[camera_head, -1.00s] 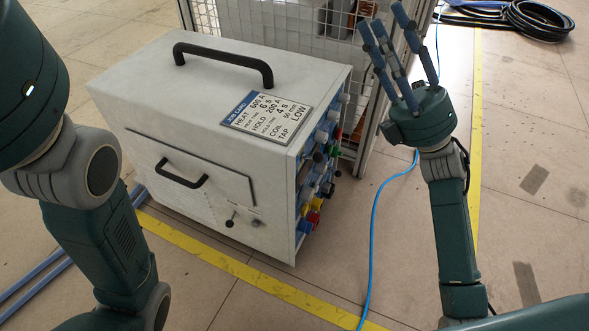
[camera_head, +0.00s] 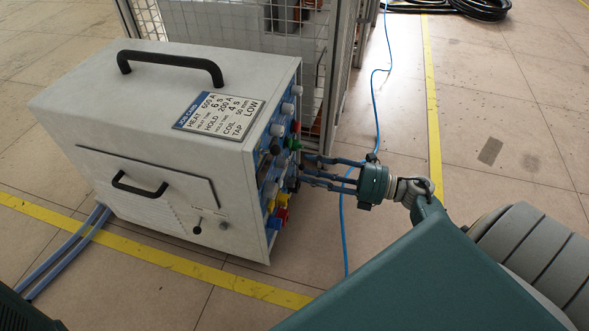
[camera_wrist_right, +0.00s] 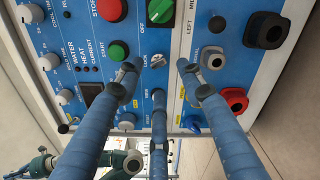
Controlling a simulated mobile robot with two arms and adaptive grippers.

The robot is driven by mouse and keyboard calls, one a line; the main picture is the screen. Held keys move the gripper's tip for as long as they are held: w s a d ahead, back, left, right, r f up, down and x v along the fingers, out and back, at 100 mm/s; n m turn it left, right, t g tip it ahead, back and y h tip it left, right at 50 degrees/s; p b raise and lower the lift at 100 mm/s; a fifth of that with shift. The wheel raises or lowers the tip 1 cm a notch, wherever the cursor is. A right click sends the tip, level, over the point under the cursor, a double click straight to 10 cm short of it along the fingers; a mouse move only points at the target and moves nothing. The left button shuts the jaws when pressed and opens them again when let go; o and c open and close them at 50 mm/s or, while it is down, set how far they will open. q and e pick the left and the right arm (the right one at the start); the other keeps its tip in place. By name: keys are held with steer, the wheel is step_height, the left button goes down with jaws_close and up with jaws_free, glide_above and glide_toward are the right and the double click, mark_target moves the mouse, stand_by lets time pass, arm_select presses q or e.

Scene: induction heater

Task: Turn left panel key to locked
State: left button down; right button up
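The white heater cabinet (camera_head: 80,100) stands on the floor at the left. Its near side panel has a black handle (camera_head: 140,187), a small dark lever or key (camera_head: 197,224) and a grey latch (camera_head: 223,225); their exact setting is too small to tell. My right gripper (camera_head: 308,168) is at the blue control face; contact is unclear. My left gripper is out of view.
A green start button (camera_wrist_right: 118,51), a red stop button (camera_wrist_right: 109,9) and dark connectors (camera_wrist_right: 268,31) surround the fingers. A blue cable (camera_head: 343,235) runs along the floor right of the cabinet. A mesh fence (camera_head: 270,28) stands behind it.

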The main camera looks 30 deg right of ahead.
mark_target(290, 164)
steer(key=b+x, duration=0.1)
steer(key=x, duration=0.3)
steer(key=shift+w+a, duration=0.2)
steer(key=shift+w, duration=0.1)
steer(key=shift+c, duration=0.3)
